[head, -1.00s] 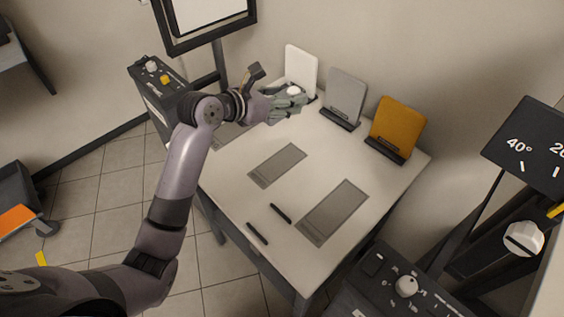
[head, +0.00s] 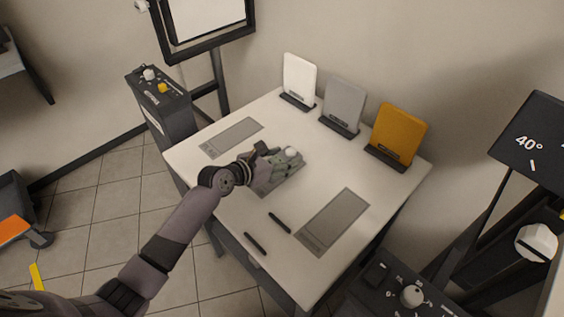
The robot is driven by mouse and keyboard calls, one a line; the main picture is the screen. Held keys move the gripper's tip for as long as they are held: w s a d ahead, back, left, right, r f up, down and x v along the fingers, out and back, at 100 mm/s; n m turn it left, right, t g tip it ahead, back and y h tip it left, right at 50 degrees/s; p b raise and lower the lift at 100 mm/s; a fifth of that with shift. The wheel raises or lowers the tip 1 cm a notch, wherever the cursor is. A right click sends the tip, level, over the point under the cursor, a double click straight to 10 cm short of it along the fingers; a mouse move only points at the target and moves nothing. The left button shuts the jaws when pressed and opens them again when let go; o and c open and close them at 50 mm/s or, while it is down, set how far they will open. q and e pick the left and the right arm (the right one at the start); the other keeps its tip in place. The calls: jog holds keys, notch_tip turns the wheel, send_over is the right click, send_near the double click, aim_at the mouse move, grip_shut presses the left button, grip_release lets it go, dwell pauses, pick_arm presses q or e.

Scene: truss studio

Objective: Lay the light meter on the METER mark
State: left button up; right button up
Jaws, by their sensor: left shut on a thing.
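My left gripper (head: 280,164) is shut on the light meter, over the middle grey mark on the white table. Only the meter's white dome (head: 292,151) shows clearly; its body is mostly hidden by the fingers. The middle mark (head: 262,190) is largely covered by the gripper. I cannot tell whether the meter touches the table. A second grey mark (head: 231,137) lies bare at the far left, and a larger one (head: 334,222) lies bare at the right. Their lettering is too small to read. My right gripper is out of view.
A white panel (head: 299,76), a grey panel (head: 344,101) and an orange panel (head: 398,133) stand in dark holders along the table's back edge. Two black sticks (head: 279,223) (head: 255,243) lie near the front. Dark control units stand left (head: 161,99) and right (head: 412,297).

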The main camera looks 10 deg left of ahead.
pick_arm(q)
jog(key=shift+f, duration=0.5)
jog(key=shift+f, duration=0.15)
jog(key=o, duration=1.4)
jog(key=shift+c, duration=0.2)
jog(key=p+v, duration=0.1)
jog(key=v, duration=1.1)
